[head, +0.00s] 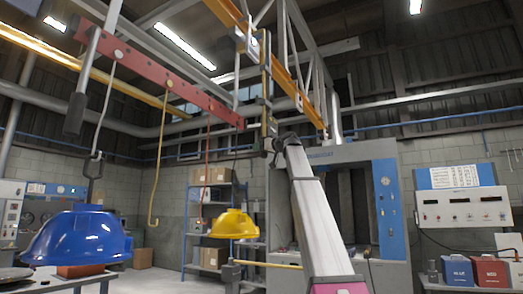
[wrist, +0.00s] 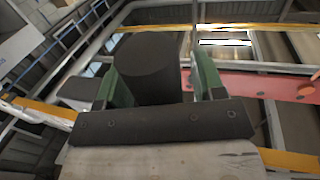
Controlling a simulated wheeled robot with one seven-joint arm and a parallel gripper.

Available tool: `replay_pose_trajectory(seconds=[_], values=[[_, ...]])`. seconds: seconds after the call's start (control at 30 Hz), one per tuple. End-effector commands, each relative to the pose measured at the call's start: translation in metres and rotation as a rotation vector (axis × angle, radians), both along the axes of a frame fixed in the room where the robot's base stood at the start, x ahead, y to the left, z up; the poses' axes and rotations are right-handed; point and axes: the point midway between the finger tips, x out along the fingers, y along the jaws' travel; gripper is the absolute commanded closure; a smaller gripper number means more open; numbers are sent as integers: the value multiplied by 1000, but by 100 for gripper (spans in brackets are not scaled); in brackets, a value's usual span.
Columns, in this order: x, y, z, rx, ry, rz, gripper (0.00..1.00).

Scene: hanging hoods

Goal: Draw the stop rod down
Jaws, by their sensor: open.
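The stop rod (head: 76,112) hangs at the left of the head view, a pale rod with a thick dark grip at its lower end, beside the red beam (head: 160,75). My gripper (wrist: 162,72) is open, with two green fingers either side of a dark cylinder (wrist: 148,65) in the wrist view. The cylinder looks like the rod's grip; I cannot tell whether the fingers touch it. In the head view my arm reaches up at the middle, and the fingers cannot be made out there.
A blue hood (head: 75,240) hangs at the left, close to a bench. A yellow hook (head: 155,190) and thin cords hang from the red beam. A grey cabinet (head: 350,160) stands behind my arm.

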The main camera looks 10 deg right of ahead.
Motion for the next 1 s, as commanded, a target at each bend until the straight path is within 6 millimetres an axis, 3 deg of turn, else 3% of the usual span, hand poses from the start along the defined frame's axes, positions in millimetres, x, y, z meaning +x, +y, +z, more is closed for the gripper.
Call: replay_pose_trajectory(seconds=[0.17,0.23,0.37,0.4,0.57,0.83,1.0], values=[[0,0,0,0,0,0,37],[0,0,0,0,0,0,54],[0,0,0,0,0,0,96],[0,0,0,0,0,0,100],[-1,0,-7,-1,1,0,100],[-2,0,-57,0,2,0,100],[-1,0,-64,-1,1,0,100]])
